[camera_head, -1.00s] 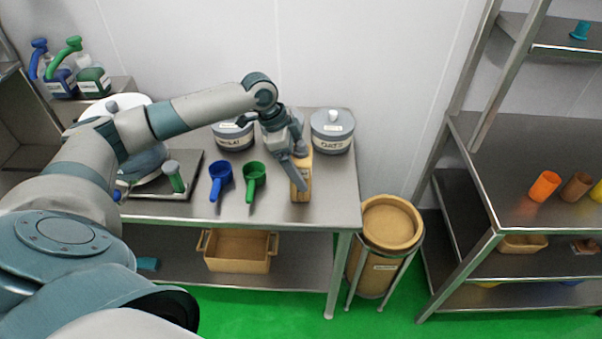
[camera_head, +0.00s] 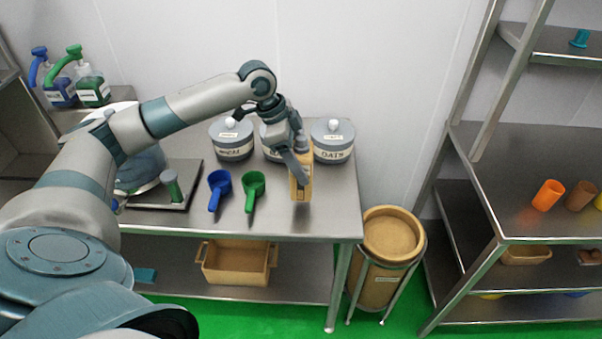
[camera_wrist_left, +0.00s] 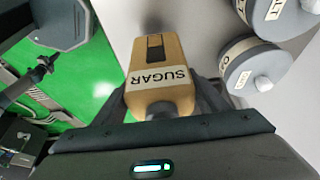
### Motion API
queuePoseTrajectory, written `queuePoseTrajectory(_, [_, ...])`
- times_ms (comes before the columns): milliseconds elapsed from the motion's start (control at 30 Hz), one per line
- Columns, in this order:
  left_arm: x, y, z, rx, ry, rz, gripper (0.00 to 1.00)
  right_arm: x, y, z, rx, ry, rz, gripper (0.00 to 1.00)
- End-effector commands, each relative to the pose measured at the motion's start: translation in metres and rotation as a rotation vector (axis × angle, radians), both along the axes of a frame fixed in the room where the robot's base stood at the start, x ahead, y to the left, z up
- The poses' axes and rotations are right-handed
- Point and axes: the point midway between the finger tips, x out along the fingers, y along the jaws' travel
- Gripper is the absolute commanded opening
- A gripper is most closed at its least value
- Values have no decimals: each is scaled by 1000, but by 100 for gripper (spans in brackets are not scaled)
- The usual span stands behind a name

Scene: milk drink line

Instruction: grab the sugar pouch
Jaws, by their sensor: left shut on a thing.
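The sugar pouch (camera_head: 301,183) is tan and upright, near the right end of the steel table, in front of the canisters. In the left wrist view the sugar pouch (camera_wrist_left: 158,55) shows a white label reading SUGAR and a dark patch. My left gripper (camera_head: 299,165) is shut on its upper part, with one finger on each side. In the left wrist view the fingers of my left gripper (camera_wrist_left: 162,100) flank the pouch's near end. The pouch appears slightly above the table top. My right gripper is not in view.
Lidded grey canisters stand behind the pouch, including the OATS canister (camera_head: 333,141). A blue scoop (camera_head: 218,188) and a green scoop (camera_head: 253,187) lie left of it. A tan bin (camera_head: 390,240) stands beyond the right end of the steel table (camera_head: 330,215).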

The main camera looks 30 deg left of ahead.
Motion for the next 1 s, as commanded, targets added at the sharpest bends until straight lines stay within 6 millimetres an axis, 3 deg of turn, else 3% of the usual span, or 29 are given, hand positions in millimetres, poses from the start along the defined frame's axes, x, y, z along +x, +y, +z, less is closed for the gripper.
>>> queuePoseTrajectory(300, [-35, -52, 33, -4, -3, -9, 26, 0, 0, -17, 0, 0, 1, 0])
queuePoseTrajectory(500, [-53, -76, 52, -1, -2, -8, 26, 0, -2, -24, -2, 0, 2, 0])
queuePoseTrajectory(700, [-63, -90, 63, -3, 1, -5, 26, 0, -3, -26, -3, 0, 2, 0])
queuePoseTrajectory(1000, [-66, -93, 66, -2, 2, -3, 26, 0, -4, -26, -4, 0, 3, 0])
